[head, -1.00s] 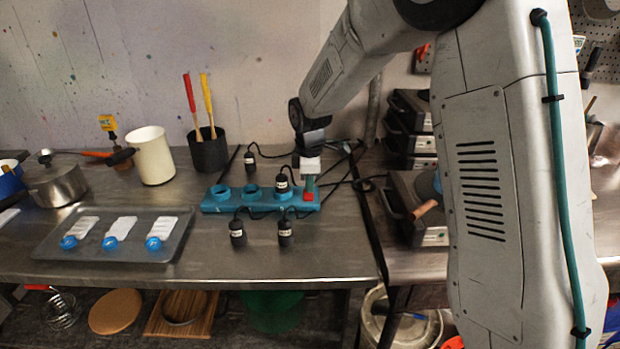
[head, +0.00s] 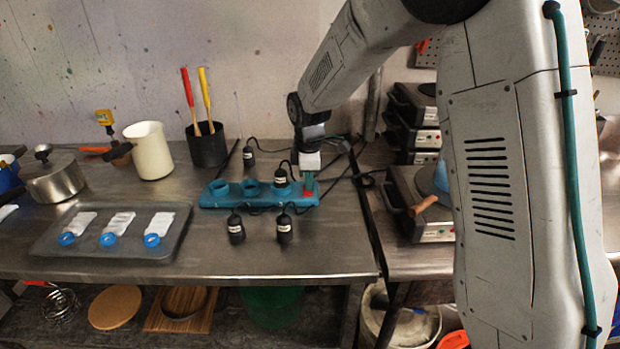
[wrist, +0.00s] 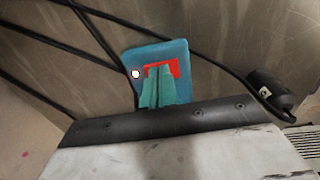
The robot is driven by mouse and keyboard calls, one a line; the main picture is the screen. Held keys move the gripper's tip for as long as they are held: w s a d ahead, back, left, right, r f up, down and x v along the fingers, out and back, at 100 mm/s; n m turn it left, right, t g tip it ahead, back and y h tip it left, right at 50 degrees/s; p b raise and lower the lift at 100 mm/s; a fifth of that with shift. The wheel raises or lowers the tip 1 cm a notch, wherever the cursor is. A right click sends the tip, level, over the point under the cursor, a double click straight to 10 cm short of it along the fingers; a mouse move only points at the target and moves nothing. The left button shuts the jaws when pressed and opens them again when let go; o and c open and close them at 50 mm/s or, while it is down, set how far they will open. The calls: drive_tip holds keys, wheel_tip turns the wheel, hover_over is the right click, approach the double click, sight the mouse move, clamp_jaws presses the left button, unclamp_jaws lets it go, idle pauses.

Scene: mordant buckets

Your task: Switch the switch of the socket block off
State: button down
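The blue socket block (head: 228,199) lies on the metal table, with round sockets in a row and a red switch (head: 308,194) at its right end. One black plug (head: 281,178) stands in the socket nearest the switch. My gripper (head: 308,186) points down over the switch. In the wrist view, its teal fingertips (wrist: 160,90) are together with nothing between them, in front of the red switch (wrist: 161,67). They hide much of the switch, so its tilt cannot be told. A small white spot (wrist: 136,73) shows on the block (wrist: 160,52) beside it.
A grey tray (head: 110,247), a white jug (head: 148,152) and a black utensil pot (head: 208,148) stand to the left. Appliances (head: 423,205) stand to the right. The front table edge is clear.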

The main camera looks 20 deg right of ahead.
drive_tip(key=shift+s+a, duration=0.1)
drive_tip(key=shift+s, duration=0.25)
drive_tip(key=shift+r, duration=0.2)
wheel_tip(320, 180, up, 14)
drive_tip(key=s, duration=0.1)
drive_tip(key=shift+s+a+f, duration=0.15)
drive_tip(key=shift+s+a, duration=0.05)
drive_tip(key=shift+s, duration=0.1)
drive_tip(key=shift+w+a, duration=0.1)
drive_tip(key=shift+w, duration=0.7)
drive_tip(key=f, duration=0.4)
drive_tip(key=w+f, duration=0.1)
drive_tip(key=f, duration=0.9)
drive_tip(key=shift+w+d, duration=0.25)
drive_tip(key=shift+w, duration=0.05)
